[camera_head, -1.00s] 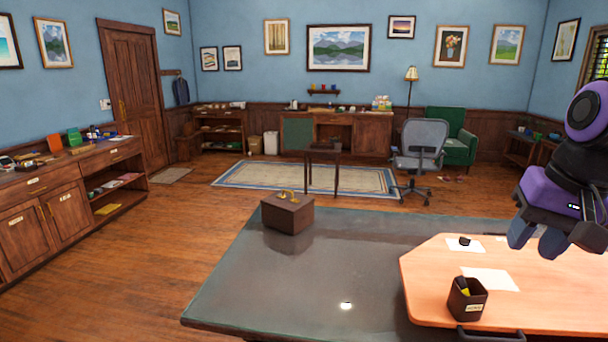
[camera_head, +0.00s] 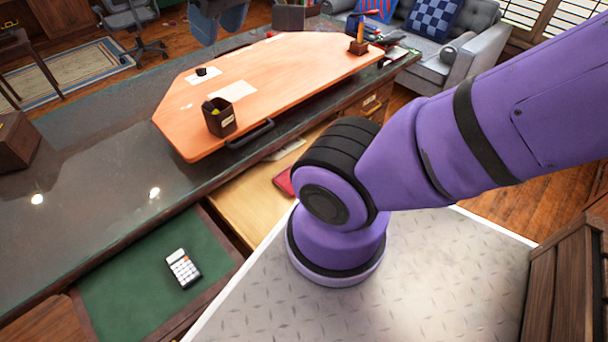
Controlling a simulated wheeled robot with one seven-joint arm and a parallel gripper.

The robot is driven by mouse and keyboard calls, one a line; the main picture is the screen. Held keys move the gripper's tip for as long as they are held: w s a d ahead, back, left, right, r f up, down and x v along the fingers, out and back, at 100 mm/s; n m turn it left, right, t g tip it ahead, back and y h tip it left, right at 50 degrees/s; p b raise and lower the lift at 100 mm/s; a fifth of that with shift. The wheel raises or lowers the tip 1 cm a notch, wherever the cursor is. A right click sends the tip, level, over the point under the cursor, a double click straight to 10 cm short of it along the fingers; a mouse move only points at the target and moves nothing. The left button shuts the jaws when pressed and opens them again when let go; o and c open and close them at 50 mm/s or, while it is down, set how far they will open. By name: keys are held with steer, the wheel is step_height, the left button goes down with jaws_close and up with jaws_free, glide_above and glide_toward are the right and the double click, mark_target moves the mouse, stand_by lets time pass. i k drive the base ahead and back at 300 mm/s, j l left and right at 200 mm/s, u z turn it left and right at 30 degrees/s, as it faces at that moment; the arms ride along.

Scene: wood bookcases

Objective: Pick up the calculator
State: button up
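The calculator (camera_head: 183,268) is small and white with a dark edge and dark keys. It lies face up on the green lining of an open drawer (camera_head: 130,290), at the lower left of the head view. My gripper (camera_head: 218,22) shows only in part at the top edge, beyond the far side of the desk and well away from the calculator. Its two blue-grey fingers look apart, with nothing seen between them.
The dark desk top (camera_head: 90,190) stands beyond the drawer. An orange board (camera_head: 290,75) on it carries papers and a dark pen cup (camera_head: 219,117). A wooden drawer (camera_head: 255,195) holds a red item. A brown box (camera_head: 15,145) stands at left.

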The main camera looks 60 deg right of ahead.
mark_target(182, 267)
steer(key=k+l+z, duration=0.1)
steer(key=l, duration=0.75)
steer(key=l+z, duration=0.1)
steer(key=l, duration=0.8)
steer(key=l+u, duration=0.15)
steer(key=l, duration=0.35)
steer(key=k+l+u, duration=0.15)
steer(key=l, duration=0.3)
steer(key=l+u, duration=0.2)
steer(key=l, duration=0.3)
steer(key=l+u, duration=0.25)
steer(key=u, duration=0.15)
steer(key=l+u, duration=0.25)
steer(key=u, duration=0.2)
steer(key=k+l+u, duration=0.15)
steer(key=u, duration=0.25)
steer(key=k+j+u, duration=0.1)
steer(key=j+u, duration=0.25)
steer(key=i+j, duration=0.65)
steer(key=i, duration=0.2)
